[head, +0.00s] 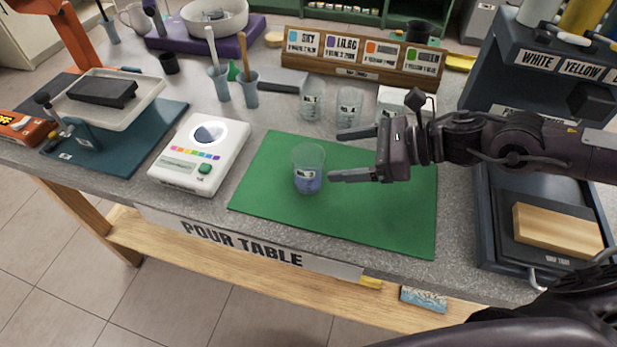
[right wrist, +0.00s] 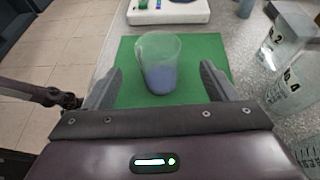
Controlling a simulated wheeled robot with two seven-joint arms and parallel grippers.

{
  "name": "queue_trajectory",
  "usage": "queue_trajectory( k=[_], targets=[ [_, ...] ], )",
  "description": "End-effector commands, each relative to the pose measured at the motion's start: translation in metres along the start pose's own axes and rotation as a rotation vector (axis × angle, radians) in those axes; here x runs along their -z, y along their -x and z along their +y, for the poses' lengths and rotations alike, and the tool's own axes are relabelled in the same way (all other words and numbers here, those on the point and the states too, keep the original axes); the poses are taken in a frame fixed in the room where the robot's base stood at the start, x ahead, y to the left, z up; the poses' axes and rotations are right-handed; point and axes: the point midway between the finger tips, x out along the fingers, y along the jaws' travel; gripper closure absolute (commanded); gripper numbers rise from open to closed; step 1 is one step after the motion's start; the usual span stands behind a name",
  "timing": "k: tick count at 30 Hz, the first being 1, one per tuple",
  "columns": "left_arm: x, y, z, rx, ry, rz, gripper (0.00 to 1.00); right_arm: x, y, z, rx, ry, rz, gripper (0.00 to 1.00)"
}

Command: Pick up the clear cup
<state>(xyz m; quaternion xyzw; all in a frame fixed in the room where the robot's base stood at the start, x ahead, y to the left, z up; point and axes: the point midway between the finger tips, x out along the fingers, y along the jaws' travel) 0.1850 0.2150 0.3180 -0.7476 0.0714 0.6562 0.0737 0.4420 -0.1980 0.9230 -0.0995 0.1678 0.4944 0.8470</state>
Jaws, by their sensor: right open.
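The clear cup (head: 308,168) stands upright on the green mat (head: 390,215), with blue-violet liquid in its lower part and a small label on its side. My right gripper (head: 333,156) is open and empty, just right of the cup in the head view, its fingers pointing at it. In the right wrist view the cup (right wrist: 158,62) stands ahead, between the lines of the two open fingers (right wrist: 160,88), and nothing shows gripped. My left gripper is not in view.
Two more clear cups (head: 313,100) (head: 349,104) stand behind the mat. A white device with a screen (head: 200,150) sits left of the mat. A wooden card rack (head: 362,57) is at the back. A dark shelf unit (head: 482,195) borders the right. The mat around the cup is clear.

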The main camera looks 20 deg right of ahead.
Motion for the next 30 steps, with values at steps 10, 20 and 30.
queue_trajectory(
  k=[10, 20, 30],
  targets=[
    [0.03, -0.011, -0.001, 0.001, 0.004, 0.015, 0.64, 0.028, -0.018, 0.0, 0.0, -0.002, -0.004, 0.21],
    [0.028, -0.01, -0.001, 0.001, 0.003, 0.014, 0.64, 0.027, -0.038, 0.001, 0.0, 0.0, -0.002, 0.21],
    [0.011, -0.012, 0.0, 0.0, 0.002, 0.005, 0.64, 0.026, -0.074, 0.005, -0.001, -0.002, -0.006, 0.21]
  ],
)
